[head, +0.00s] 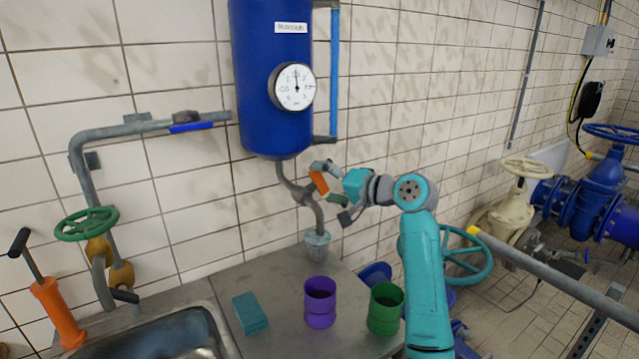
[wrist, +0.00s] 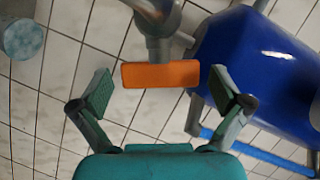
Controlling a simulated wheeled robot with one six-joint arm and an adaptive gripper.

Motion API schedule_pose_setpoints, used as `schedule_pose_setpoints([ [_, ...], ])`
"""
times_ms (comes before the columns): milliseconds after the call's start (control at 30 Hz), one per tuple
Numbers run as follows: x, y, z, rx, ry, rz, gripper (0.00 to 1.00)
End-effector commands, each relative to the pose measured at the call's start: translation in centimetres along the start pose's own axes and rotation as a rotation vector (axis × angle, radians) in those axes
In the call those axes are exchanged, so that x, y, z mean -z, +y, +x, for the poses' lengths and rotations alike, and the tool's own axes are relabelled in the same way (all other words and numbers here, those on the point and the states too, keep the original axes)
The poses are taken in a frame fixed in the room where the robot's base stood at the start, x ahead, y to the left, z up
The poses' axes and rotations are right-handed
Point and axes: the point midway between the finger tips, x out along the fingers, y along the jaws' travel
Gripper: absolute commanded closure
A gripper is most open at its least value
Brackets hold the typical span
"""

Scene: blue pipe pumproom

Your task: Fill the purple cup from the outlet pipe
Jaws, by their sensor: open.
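The purple cup (head: 320,303) stands upright on the grey counter, away from the outlet. An orange valve handle (head: 318,181) sits on this pipe. It also shows in the wrist view (wrist: 160,74), with the grey pipe fitting behind it. My gripper (head: 332,184) is open at the handle. In the wrist view the gripper (wrist: 160,92) has one finger on each side of the handle, with gaps on both sides. No water is visible.
A green cup (head: 385,309) stands right of the purple one, and a teal sponge (head: 249,313) lies to its left. The blue tank (head: 272,75) with a gauge hangs above. A sink (head: 160,340) is at the front left. The counter (head: 275,275) between has free room.

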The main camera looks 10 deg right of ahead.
Motion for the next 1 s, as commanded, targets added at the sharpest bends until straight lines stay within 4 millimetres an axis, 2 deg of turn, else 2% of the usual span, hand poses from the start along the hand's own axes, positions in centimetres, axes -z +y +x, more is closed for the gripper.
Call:
schedule_pose_setpoints([
  [200, -0.04, 0.05, 1.36, -0.001, 0.0, 0.0, 0.0],
  [467, -0.02, 0.05, 1.42, -0.001, 0.001, 0.0, 0.0],
  [667, -0.02, 0.05, 1.41, -0.001, 0.001, 0.0, 0.47],
  [700, -0.02, 0.05, 1.41, -0.001, 0.001, 0.0, 0.52],
  [1000, -0.01, 0.22, 1.4, 0.085, 0.0, -0.034, 0.52],
])
